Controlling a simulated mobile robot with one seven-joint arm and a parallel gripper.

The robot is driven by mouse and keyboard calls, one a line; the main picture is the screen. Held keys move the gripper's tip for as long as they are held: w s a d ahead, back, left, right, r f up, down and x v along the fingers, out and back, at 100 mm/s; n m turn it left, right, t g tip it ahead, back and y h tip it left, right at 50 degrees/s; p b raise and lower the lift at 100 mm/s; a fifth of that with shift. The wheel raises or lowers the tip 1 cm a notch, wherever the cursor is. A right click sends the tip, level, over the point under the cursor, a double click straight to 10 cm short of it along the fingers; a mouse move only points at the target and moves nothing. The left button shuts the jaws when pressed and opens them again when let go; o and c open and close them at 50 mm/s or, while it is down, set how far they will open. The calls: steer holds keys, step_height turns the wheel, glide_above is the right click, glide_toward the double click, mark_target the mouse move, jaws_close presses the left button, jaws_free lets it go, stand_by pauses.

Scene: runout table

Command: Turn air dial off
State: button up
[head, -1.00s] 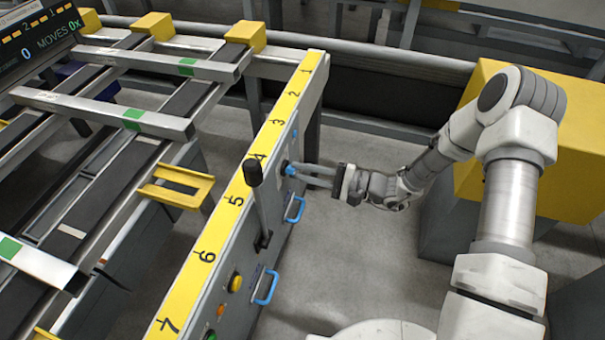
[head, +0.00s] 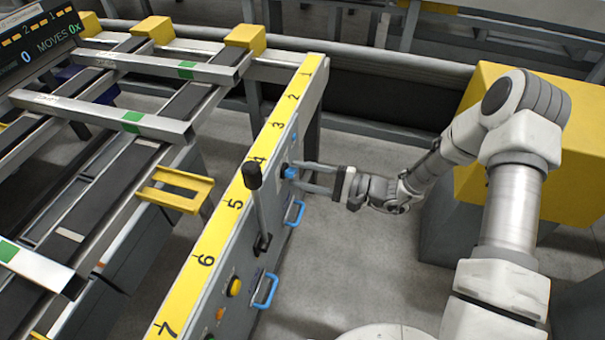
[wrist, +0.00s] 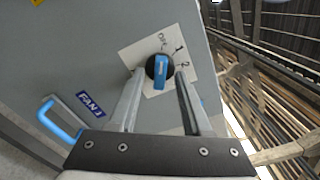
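The dial (head: 289,173) is on the grey side panel below the yellow numbered rail. In the wrist view the dial (wrist: 160,68) has a blue handle on a black base, over a white plate marked OFF, 1 and 2. Its handle stands roughly upright in that picture; which mark it points to I cannot tell for sure. My gripper (head: 300,176) is at the panel, facing the dial. In the wrist view my gripper (wrist: 160,76) is open, one finger on each side of the handle, with gaps visible on both sides.
A blue label reading FAN 1 (wrist: 91,103) and a blue pull handle (wrist: 58,122) are close by. A black-knobbed lever (head: 256,205) sticks up left of the dial. Another blue handle (head: 265,290) and a yellow button (head: 234,287) are further along.

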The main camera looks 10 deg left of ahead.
steer(key=s+d+p, duration=0.1)
steer(key=d+p, duration=0.1)
steer(key=d, duration=1.5)
steer(key=shift+s+d+p, duration=0.15)
steer(key=shift+s+p, duration=0.05)
steer(key=shift+p, duration=0.1)
steer(key=s+d+r+n+t+h, duration=0.1)
steer(key=s+d+r+n+h, duration=0.15)
steer(key=s+r+h, duration=0.5)
steer(key=s+d+r+n+t+h, duration=0.25)
steer(key=s+r+h, duration=0.2)
steer(key=r, duration=0.65)
steer(key=s+d+r+n+h, duration=0.25)
steer(key=s+r+h, duration=0.35)
steer(key=r, duration=0.3)
step_height(320, 180, up, 18)
steer(key=p, duration=1.7)
steer(key=shift+s+d+p, duration=0.15)
steer(key=shift+d+p, duration=0.15)
steer(key=shift+p, duration=0.1)
